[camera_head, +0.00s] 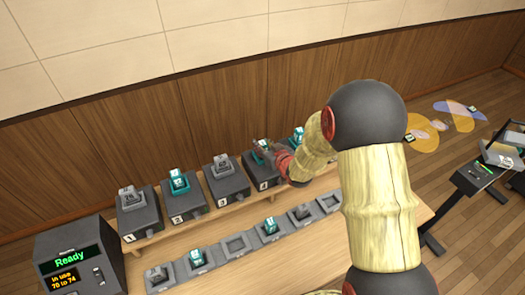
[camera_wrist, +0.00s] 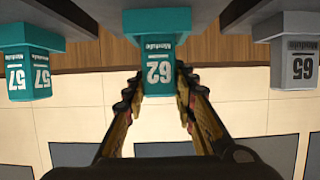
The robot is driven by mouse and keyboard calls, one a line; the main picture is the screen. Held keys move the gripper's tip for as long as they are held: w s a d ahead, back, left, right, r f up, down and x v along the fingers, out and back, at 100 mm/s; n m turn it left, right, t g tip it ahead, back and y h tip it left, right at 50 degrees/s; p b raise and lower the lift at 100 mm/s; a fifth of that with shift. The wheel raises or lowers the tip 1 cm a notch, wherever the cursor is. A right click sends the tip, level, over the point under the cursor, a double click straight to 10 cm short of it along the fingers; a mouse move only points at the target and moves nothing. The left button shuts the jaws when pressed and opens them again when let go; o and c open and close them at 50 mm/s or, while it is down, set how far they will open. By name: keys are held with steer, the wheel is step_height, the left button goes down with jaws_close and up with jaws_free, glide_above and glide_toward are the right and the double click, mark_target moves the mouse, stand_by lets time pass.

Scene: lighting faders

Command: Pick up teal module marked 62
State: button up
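In the head view the teal module at my gripper (camera_head: 262,147) sits on a dark dock in the back row. My gripper (camera_wrist: 158,82) has one finger on each side of the module's narrow part, with thin gaps seeming to show. The fingers look open around it. In the head view my arm hides part of the gripper and dock.
A teal module marked 57 (camera_wrist: 30,65) and a grey module marked 65 (camera_wrist: 297,62) flank it closely. A front row of trays (camera_head: 238,246) holds some modules. A console (camera_head: 80,260) reading Ready stands at left. The wooden wall is close behind.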

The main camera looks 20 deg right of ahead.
jaws_close()
steer(key=shift+r, duration=0.1)
